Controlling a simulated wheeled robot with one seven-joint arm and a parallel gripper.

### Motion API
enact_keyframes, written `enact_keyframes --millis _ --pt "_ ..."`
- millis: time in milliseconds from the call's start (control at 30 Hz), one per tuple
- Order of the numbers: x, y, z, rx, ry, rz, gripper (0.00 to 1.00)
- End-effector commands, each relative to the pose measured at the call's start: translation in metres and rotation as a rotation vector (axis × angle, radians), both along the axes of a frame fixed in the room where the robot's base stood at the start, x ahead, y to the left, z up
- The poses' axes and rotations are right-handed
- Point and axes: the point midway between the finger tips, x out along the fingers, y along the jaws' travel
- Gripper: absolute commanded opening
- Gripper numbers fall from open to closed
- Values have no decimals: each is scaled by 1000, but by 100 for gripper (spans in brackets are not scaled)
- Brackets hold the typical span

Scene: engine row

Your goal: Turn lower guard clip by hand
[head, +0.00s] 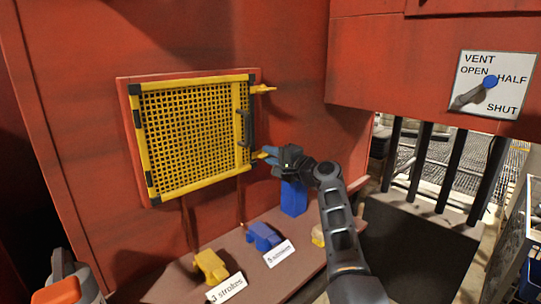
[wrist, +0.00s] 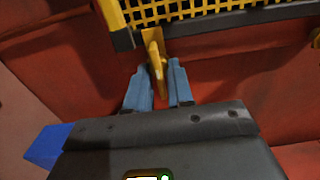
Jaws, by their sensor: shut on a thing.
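The yellow mesh guard (head: 190,135) sits closed in its red frame on the red wall. The lower guard clip (head: 260,154) is a yellow tab at the guard's lower right; in the wrist view it (wrist: 155,55) reaches down between the fingers. My gripper (head: 270,155) is at this clip, its blue fingers on either side. The wrist view shows my gripper (wrist: 160,85) shut on the clip's end. The upper clip (head: 263,89) points right at the guard's upper right. A dark handle (head: 246,128) is on the guard's right side.
Below the guard, a shelf (head: 180,287) holds a yellow block (head: 210,266) and a blue block (head: 263,237) with stroke labels. A taller blue block (head: 293,198) stands under my gripper. A vent sign with a lever (head: 468,97) is at upper right. Dark bars stand below it.

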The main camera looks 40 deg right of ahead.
Motion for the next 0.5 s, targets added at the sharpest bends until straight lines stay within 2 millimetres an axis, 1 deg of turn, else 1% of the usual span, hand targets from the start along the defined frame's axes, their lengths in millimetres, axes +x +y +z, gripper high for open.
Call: enact_keyframes --millis 33,233,267,367,500 --pt "-3 -4 -3 4 3 -8 0" --pt "-3 -5 -3 3 4 -8 0" --pt "-3 -5 -4 3 4 -8 23" --pt "-2 -4 -3 2 3 -8 32" --pt "-2 -3 -2 1 2 -5 33"
